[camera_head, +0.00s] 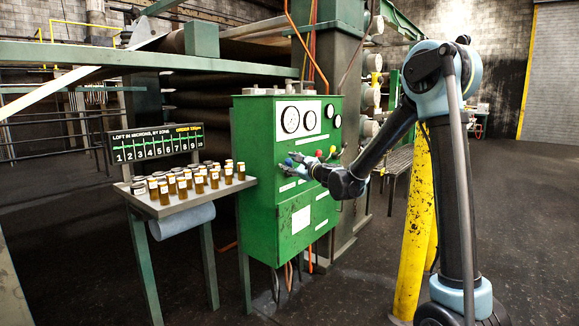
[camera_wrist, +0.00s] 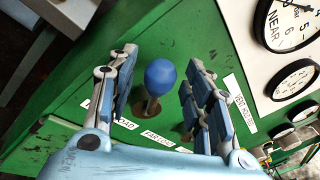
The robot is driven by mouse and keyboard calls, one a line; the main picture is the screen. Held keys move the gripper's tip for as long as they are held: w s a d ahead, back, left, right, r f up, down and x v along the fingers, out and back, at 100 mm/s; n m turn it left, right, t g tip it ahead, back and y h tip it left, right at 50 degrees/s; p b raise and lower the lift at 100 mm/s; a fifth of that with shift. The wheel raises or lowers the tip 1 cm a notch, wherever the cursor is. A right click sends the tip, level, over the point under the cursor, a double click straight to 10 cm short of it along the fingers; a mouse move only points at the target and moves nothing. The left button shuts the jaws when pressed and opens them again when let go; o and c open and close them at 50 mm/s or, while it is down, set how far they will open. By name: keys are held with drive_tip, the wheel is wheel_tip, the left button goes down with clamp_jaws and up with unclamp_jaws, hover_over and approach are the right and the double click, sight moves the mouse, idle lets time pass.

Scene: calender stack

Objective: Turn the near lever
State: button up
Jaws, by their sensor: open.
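A lever with a blue ball knob (camera_wrist: 160,77) stands on the sloped green panel in the wrist view, on a short stem with a brown round base. My gripper (camera_wrist: 158,92) is open, with one finger on each side of the blue knob and visible gaps on both sides. In the head view my gripper (camera_head: 287,164) is at the front of the green control cabinet (camera_head: 283,228), over the left part of its panel.
Dial gauges (camera_head: 290,120) are above the panel; one in the wrist view reads "NEAR" (camera_wrist: 280,24). A shelf (camera_head: 190,203) with several brown bottles adjoins the cabinet's left side. A yellow post (camera_head: 418,215) stands by my arm. The floor in front is clear.

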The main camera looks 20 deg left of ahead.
drive_tip(key=shift+w+a, duration=0.25)
drive_tip(key=shift+a, duration=0.15)
clamp_jaws()
drive_tip(key=shift+d, duration=0.15)
